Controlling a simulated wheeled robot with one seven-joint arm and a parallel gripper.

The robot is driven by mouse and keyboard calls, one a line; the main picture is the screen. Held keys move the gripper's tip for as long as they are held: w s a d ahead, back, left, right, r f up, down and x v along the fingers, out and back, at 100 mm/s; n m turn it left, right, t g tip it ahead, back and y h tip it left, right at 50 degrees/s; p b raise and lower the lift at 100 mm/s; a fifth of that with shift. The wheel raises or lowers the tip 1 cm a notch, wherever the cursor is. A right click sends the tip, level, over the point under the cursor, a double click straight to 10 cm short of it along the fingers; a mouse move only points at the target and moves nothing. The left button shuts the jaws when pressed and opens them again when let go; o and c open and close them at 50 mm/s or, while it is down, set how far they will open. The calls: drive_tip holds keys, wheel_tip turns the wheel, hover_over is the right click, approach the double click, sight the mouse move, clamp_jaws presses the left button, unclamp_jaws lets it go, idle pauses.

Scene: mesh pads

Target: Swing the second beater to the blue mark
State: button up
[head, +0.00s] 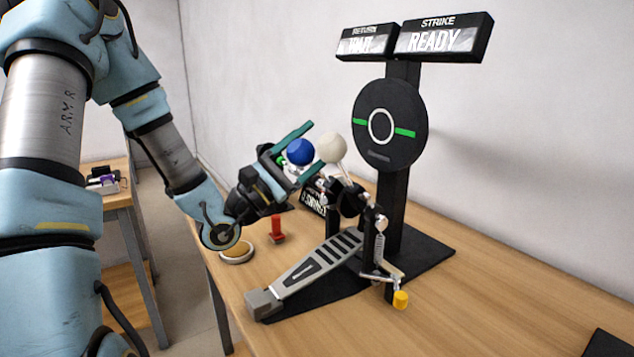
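A drum pedal stands on the wooden table, with a grey footboard (318,259) on a black base. Two round beater heads show at its top: a white one (331,148) on a rod and a blue one (300,152) to its left. Which is the second beater, I cannot tell. My gripper (317,145) reaches in from the left with its teal fingers apart, one above and one below the blue head. Whether they touch it is not clear. The blue head's rod is mostly hidden. No separate blue mark is clear to me.
A black round pad (389,125) with green marks stands on a post behind the pedal. Signs above read "RETURN WAIT" (366,43) and "STRIKE READY" (443,37). A red peg (277,229) and a round pale-rimmed disc (237,253) lie left of the pedal.

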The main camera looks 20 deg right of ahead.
drive_tip(key=o, duration=0.4)
drive_tip(key=shift+a, duration=0.1)
drive_tip(key=b+v, duration=0.1)
drive_tip(key=v, duration=0.5)
drive_tip(key=shift+a+f, duration=0.2)
drive_tip(key=shift+a, duration=0.15)
idle(0.6)
